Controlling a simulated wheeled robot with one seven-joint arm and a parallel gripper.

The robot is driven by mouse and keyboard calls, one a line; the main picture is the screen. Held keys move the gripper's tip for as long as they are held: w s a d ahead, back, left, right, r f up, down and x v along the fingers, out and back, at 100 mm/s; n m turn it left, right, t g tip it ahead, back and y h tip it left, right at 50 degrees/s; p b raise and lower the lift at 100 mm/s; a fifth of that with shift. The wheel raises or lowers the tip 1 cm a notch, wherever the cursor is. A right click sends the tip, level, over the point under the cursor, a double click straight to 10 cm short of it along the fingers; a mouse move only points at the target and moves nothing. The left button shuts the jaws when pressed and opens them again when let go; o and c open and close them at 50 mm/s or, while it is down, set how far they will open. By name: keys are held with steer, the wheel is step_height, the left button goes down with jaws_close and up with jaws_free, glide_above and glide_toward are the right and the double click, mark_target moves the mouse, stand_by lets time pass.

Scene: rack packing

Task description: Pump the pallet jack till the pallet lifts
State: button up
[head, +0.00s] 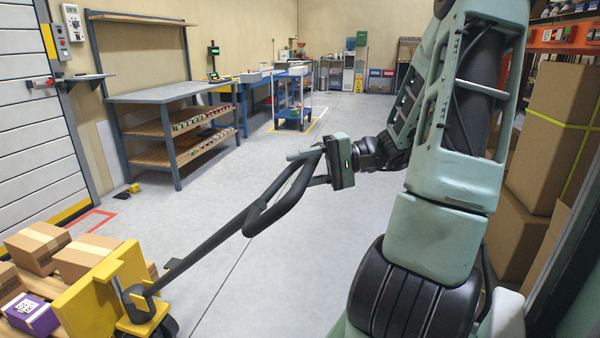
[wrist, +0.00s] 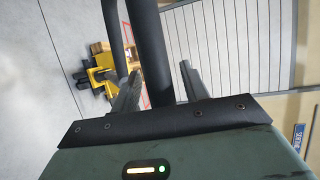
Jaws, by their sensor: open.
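The yellow pallet jack (head: 104,290) stands at the lower left of the head view. Its black handle (head: 205,238) slants up to the right and ends in a looped grip. My gripper (head: 314,168) is at the top end of that loop. In the wrist view my gripper (wrist: 158,85) is open, with a dark bar of the handle (wrist: 150,45) between its two fingers. I cannot tell whether the fingers touch it. The pallet (head: 14,328) is partly out of frame and carries cartons (head: 84,257) and a purple box (head: 30,315). Its gap to the floor is hidden.
A grey shelved workbench (head: 170,92) stands against the left wall, beside a roller door (head: 35,140). A blue cart (head: 293,100) is farther back. Stacked cartons (head: 555,130) stand close on the right. The middle floor is clear.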

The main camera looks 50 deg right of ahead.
steer(key=shift+w+a, duration=0.25)
